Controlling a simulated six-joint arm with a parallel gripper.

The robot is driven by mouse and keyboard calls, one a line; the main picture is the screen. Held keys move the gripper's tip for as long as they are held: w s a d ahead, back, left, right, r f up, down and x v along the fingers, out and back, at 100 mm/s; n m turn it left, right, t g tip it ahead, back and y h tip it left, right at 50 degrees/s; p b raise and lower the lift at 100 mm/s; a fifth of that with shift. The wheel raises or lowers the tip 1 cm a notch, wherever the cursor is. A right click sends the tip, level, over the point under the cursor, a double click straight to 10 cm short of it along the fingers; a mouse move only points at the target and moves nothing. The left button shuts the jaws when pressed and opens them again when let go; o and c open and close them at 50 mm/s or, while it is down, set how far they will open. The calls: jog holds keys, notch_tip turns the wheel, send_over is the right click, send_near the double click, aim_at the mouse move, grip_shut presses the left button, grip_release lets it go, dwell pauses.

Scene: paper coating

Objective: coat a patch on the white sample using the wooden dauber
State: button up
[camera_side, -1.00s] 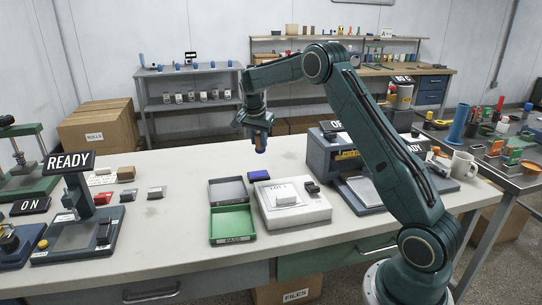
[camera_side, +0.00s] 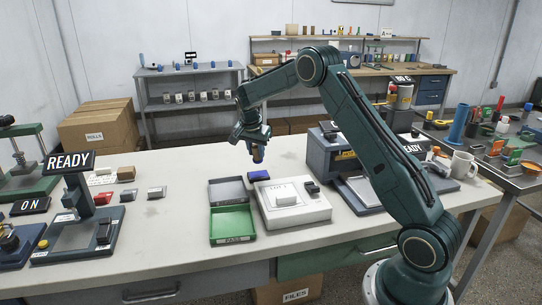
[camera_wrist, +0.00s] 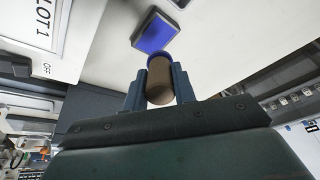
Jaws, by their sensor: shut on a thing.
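My gripper (camera_side: 256,147) is shut on the wooden dauber (camera_wrist: 160,85), a brown cylinder with a blue end. In the side view the dauber (camera_side: 258,155) hangs below the jaws with its blue end down, apart from the table. A blue ink pad (camera_side: 258,176) lies just below it on the table; in the wrist view the pad (camera_wrist: 152,33) is just ahead of the dauber's blue end. A white slab marked LOT 1 (camera_side: 309,212) lies nearer the front, with a small white block on it. It shows at upper left in the wrist view (camera_wrist: 72,38).
A grey tray (camera_side: 228,190) and a green PASS tray (camera_side: 232,224) lie left of the white slab. A dark machine (camera_side: 330,160) stands to the right. A READY stand (camera_side: 80,237) is at far left.

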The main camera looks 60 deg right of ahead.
aim_at(256, 162)
jog(key=shift+f, duration=1.85)
jog(key=shift+f, duration=0.7)
dwell(0.8)
jog(key=shift+r, duration=0.1)
jog(key=shift+r, duration=3.45)
jog(key=shift+a, duration=0.1)
